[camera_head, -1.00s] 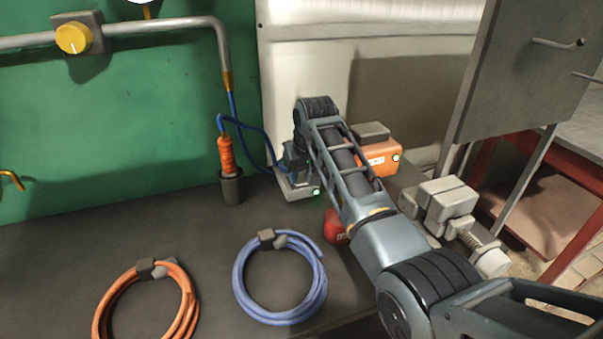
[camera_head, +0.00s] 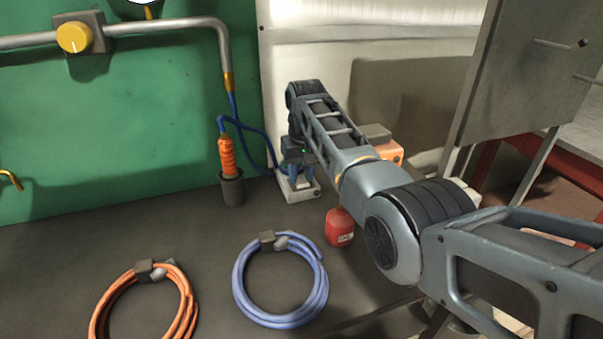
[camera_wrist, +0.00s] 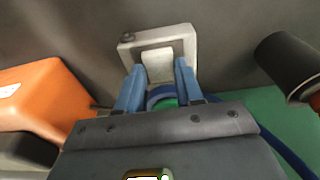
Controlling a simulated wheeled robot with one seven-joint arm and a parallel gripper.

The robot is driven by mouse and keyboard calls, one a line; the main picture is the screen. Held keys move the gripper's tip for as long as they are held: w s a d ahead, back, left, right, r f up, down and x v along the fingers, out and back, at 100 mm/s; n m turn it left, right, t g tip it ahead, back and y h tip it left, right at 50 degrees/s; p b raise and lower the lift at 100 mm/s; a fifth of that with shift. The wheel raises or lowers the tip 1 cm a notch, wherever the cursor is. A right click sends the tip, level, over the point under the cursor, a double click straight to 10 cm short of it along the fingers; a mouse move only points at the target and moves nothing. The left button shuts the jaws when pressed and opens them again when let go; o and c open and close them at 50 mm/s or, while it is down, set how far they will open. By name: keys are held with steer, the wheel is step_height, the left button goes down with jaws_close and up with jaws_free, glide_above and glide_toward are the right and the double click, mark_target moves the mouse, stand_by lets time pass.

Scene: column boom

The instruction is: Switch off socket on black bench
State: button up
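The socket (camera_head: 300,192) is a pale grey box on the black bench (camera_head: 190,270), near its back edge by the wall. In the wrist view the socket (camera_wrist: 180,40) shows a light plate (camera_wrist: 157,66) on its face and a small dark round lamp (camera_wrist: 127,37) at one corner. No green light shows on it. My gripper (camera_head: 300,175) is over the socket and points down. In the wrist view its blue fingers (camera_wrist: 159,66) stand apart on either side of the plate; whether they touch it, I cannot tell. A blue ring-like part shows between the fingers.
An orange box (camera_wrist: 35,95) stands close beside the socket. A dark holder (camera_head: 232,190) with an orange-handled tool (camera_head: 226,155) and blue cable is on the other side.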

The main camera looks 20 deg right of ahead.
mark_target(303, 183)
steer(key=o, duration=0.5)
steer(key=shift+c, duration=0.2)
step_height(303, 183, up, 8)
steer(key=s, duration=0.1)
steer(key=shift+b, duration=0.3)
steer(key=shift+f, duration=0.1)
